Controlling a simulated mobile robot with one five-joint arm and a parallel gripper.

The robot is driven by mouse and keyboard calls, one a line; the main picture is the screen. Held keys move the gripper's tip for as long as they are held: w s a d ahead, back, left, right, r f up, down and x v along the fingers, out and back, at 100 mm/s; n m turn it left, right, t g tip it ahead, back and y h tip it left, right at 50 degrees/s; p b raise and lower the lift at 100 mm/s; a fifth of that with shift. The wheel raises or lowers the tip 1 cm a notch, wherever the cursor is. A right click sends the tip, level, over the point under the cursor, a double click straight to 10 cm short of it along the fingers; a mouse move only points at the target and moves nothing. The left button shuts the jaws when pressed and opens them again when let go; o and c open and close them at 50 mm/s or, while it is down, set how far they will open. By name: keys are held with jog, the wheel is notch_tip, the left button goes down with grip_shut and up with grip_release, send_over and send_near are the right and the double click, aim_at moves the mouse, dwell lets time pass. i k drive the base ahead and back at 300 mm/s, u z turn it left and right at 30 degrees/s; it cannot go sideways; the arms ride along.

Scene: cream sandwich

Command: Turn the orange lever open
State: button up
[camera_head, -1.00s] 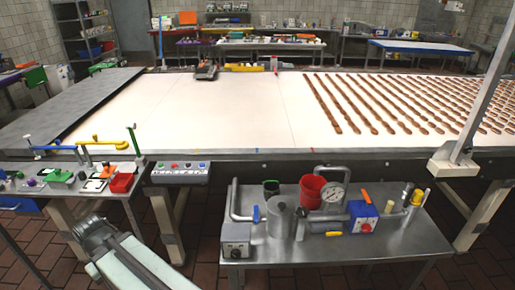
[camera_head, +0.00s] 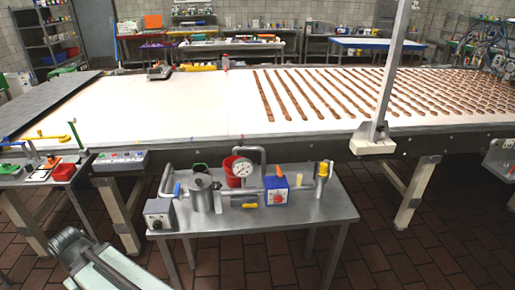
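The orange lever (camera_head: 279,171) is a small orange handle standing up above the blue box (camera_head: 276,189) on the steel side table. It looks tilted, and at this size I cannot tell its exact setting. The blue box has a red knob on its front and sits at the end of the steel piping.
The steel table (camera_head: 325,207) also holds a metal pot (camera_head: 202,196), a red bucket (camera_head: 236,172), a gauge (camera_head: 243,168), a grey control box (camera_head: 159,214) and a yellow-topped cylinder (camera_head: 322,172). The conveyor (camera_head: 170,105) runs behind. Tiled floor (camera_head: 400,255) is free at right.

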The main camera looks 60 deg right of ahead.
aim_at(278, 168)
jog(key=z, duration=3.65)
jog(key=k, duration=1.1)
jog(key=u, duration=1.3)
jog(key=i, duration=1)
